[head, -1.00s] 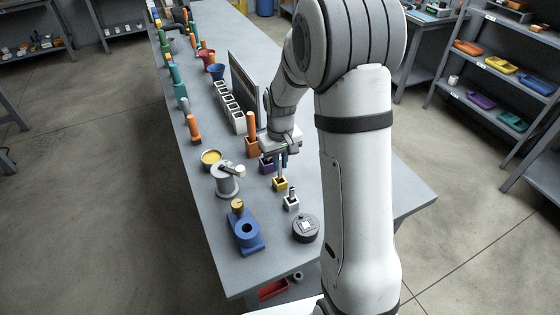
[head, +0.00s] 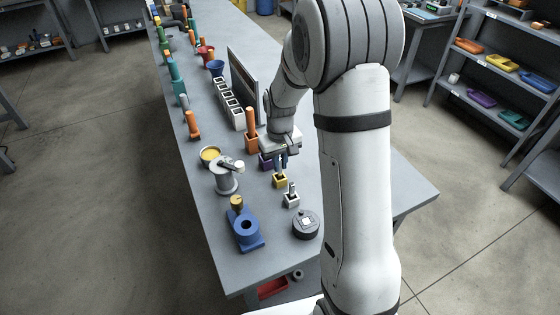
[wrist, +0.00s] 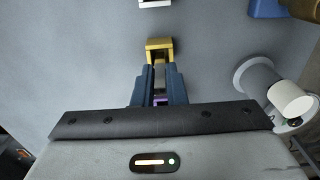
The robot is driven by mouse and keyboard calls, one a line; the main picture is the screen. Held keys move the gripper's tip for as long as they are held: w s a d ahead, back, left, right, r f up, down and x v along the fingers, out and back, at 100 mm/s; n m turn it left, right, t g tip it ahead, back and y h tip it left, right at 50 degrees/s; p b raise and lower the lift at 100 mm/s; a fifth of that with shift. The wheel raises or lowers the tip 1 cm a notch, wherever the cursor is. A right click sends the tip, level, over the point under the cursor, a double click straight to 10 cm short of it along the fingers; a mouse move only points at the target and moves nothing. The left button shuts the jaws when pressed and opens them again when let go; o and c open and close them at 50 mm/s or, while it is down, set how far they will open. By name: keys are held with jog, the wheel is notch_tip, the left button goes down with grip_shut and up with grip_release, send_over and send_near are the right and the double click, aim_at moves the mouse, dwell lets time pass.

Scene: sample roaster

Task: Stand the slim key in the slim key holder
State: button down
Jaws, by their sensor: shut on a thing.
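My gripper (wrist: 159,80) has blue fingers shut on the slim key (wrist: 160,76), a thin greyish piece mostly hidden between them. In the head view my gripper (head: 281,161) points down just above and behind a small yellow holder (head: 280,182). The yellow holder (wrist: 160,44) also shows just beyond the fingertips in the wrist view. I cannot tell whether the key's lower end is inside it. A purple holder (head: 265,162) stands behind, partly hidden by the gripper; a bit of purple shows between the fingers in the wrist view.
A white holder (head: 291,200) with a grey peg stands in front of the yellow one. An orange holder with an orange peg (head: 250,125) stands behind. A grey cylindrical stand (head: 226,180), a blue fixture (head: 245,232) and a dark round device (head: 306,224) are near.

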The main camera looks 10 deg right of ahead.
jog(key=shift+f+b, duration=0.65)
jog(key=shift+f, duration=0.35)
jog(key=c, duration=1.4)
grip_release()
jog(key=shift+r, duration=3.9)
